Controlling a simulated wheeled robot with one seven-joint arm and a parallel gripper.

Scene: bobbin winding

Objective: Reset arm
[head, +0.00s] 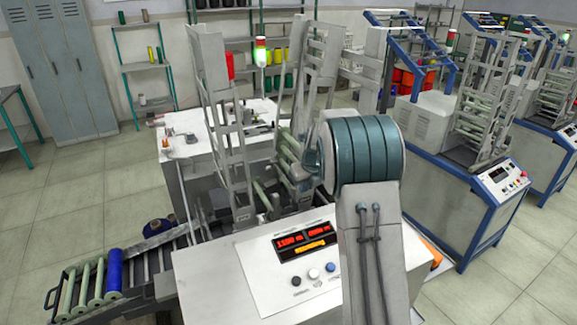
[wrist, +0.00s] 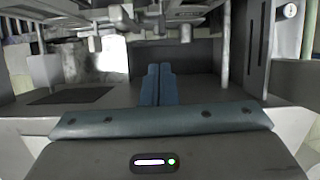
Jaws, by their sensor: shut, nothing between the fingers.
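My gripper (wrist: 159,85) shows in the wrist view with its two blue-grey fingers together and nothing between them. Its fingers point into the open bay of the winding machine (head: 250,255), above a flat grey surface. In the head view my arm rises from the bottom, with a large teal-banded joint in front of the machine, and hides its right part. The gripper itself is hidden behind the arm in that view.
The control panel (head: 303,262) has lit red displays and several knobs. A tray (head: 75,305) at the lower left holds pale green bobbins and a blue bobbin (head: 114,273). Upright metal frames (head: 218,130) crowd the arm. Blue-framed machines (head: 470,185) stand right. Floor at left is clear.

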